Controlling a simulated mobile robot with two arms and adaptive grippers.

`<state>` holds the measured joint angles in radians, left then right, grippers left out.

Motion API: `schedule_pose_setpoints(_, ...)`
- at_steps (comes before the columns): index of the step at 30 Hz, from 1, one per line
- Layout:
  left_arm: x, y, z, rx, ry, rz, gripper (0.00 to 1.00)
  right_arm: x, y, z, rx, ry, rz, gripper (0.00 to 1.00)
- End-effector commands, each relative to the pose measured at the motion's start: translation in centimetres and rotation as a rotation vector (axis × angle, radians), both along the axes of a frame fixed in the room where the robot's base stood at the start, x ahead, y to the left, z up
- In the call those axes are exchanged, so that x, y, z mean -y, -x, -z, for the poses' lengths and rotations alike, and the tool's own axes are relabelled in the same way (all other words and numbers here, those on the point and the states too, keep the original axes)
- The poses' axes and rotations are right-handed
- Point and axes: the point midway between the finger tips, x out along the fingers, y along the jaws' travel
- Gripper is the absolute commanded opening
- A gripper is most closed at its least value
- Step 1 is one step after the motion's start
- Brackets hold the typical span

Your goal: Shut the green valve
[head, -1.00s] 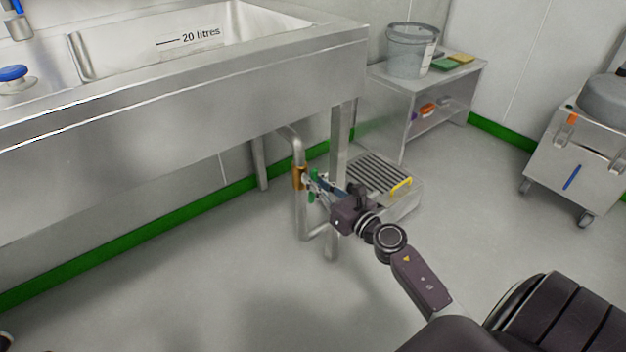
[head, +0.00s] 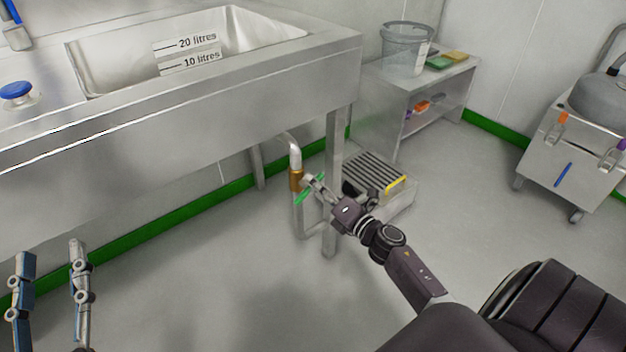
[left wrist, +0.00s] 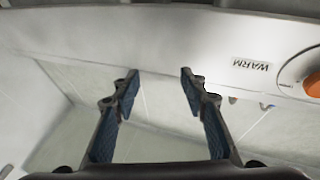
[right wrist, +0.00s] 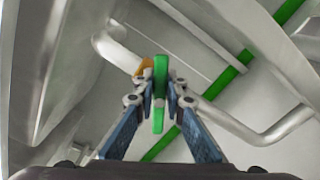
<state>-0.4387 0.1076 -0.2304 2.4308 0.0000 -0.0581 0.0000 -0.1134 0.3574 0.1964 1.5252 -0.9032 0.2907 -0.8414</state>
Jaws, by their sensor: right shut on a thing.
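The green valve has a brass body (head: 296,181) on a pipe under the sink and a green lever handle (head: 303,196). In the head view the handle lies slanted across the pipe. In the right wrist view the green handle (right wrist: 160,75) stands between my fingertips, with a bit of brass (right wrist: 144,67) behind it. My right gripper (head: 314,184), also in its own wrist view (right wrist: 159,94), is shut on the handle. My left gripper (head: 51,250) is open and empty at the lower left, in front of the sink; its fingers show apart in the left wrist view (left wrist: 160,76).
The steel sink (head: 200,125) and its leg (head: 333,140) stand close to the valve. A step with a ribbed top (head: 374,172) is just right of my right gripper. A shelf unit (head: 375,110) and a wheeled cart (head: 560,165) stand further right. The floor in front is clear.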

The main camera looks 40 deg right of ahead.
Motion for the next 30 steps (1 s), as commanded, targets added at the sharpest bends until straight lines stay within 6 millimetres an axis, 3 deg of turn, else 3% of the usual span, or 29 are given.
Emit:
schedule_pose_setpoints(7, -0.5, -1.1, 5.7, -0.27, -0.072, -0.016, 0.4, 0.0, 0.1, 0.5, -0.023, -0.225, -0.002, 0.0)
schedule_pose_setpoints(15, -1.4, -0.4, 11.2, -0.511, -0.134, -0.031, 0.4, 0.1, 0.1, 0.9, -0.038, -0.413, -0.003, 0.0)
schedule_pose_setpoints(21, -1.9, 0.4, 13.7, -0.621, -0.16, -0.038, 0.4, 0.0, 0.1, 1.1, -0.045, -0.5, -0.004, 0.0)
schedule_pose_setpoints(30, -2.2, 1.0, 15.2, -0.684, -0.175, -0.041, 0.4, 0.0, 0.1, 1.3, -0.049, -0.549, -0.004, 0.0)
